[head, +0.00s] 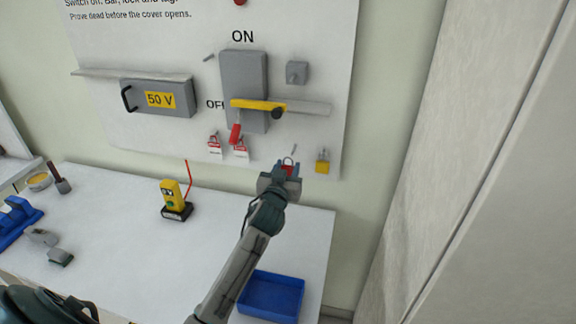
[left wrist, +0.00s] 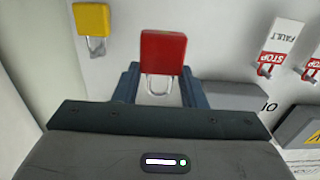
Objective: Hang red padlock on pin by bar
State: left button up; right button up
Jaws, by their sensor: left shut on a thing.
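The red padlock (head: 288,170) is between the fingers of my left gripper (head: 284,167), close to the white board's lower edge. In the left wrist view the red padlock (left wrist: 163,50) fills the gap between the fingers (left wrist: 158,78), with its metal shackle clear of the body. A small grey pin (head: 294,148) sticks out of the board just above the padlock; they look apart, though depth is unclear. The yellow bar (head: 256,105) lies across the grey switch box (head: 236,73), with a grey strip (head: 312,108) to its right. My right gripper is not in view.
A yellow padlock (head: 323,161) hangs right of my gripper. Red-and-white tags (head: 215,146) hang to its left. A grey 50 V cover (head: 157,97) is at left. A yellow meter (head: 174,198) and blue tray (head: 271,296) stand on the white bench (head: 120,240).

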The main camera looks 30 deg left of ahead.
pick_arm(q)
jog(key=shift+v, duration=1.3)
dwell(0.4)
